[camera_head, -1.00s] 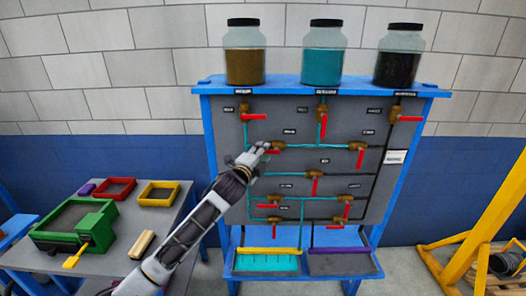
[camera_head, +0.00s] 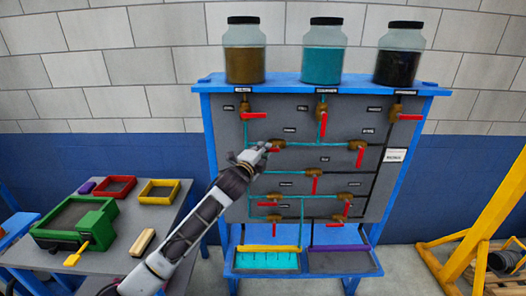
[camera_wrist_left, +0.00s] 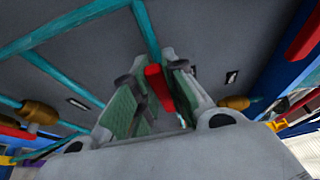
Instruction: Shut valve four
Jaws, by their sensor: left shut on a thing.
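A grey valve panel (camera_head: 228,165) in a blue frame carries several brass valves with red handles. My left gripper (camera_head: 264,149) is at the valve on the left of the second row (camera_head: 279,144), and the red end of its handle (camera_head: 275,150) shows just past the fingertips. In the left wrist view, the fingers are closed around a red handle (camera_wrist_left: 157,84), with grey panel behind it. The labels are too small to read, so I cannot tell which valve is numbered four. My right gripper is not in view.
Jars with brown (camera_head: 245,66), teal (camera_head: 322,66) and black (camera_head: 397,69) contents stand on the blue top shelf. Nearby valves sit at the upper left (camera_head: 247,114) and centre (camera_head: 313,173). Trays (camera_head: 262,261) lie below the panel. A grey table (camera_head: 160,218) is at left.

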